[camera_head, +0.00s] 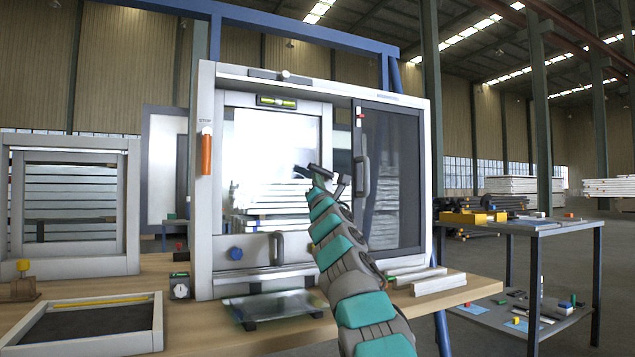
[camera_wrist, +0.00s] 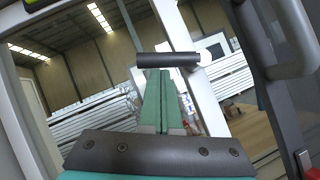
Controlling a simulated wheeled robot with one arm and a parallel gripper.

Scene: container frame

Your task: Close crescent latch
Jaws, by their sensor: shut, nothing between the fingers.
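The framed window unit (camera_head: 205,240) stands on the bench, with a clear pane at left and a dark screened sash (camera_head: 405,170) at right. My gripper (camera_head: 314,172) is in front of the unit near the middle upright. In the wrist view its teal fingers (camera_wrist: 166,75) are together, with a dark bar (camera_wrist: 150,61) across their tips; I cannot tell whether this bar is part of the unit or the fingers. A dark fitting with a round knob (camera_head: 286,75) sits on the top rail. I cannot tell which fitting is the crescent latch. My arm hides part of the lower unit.
A grey pull handle (camera_head: 362,175) is on the dark sash, right of my gripper; an orange handle (camera_head: 206,153) is at left. The lower rail carries another handle (camera_head: 277,248) and a blue knob (camera_head: 236,253). A side table (camera_head: 540,230) stands right.

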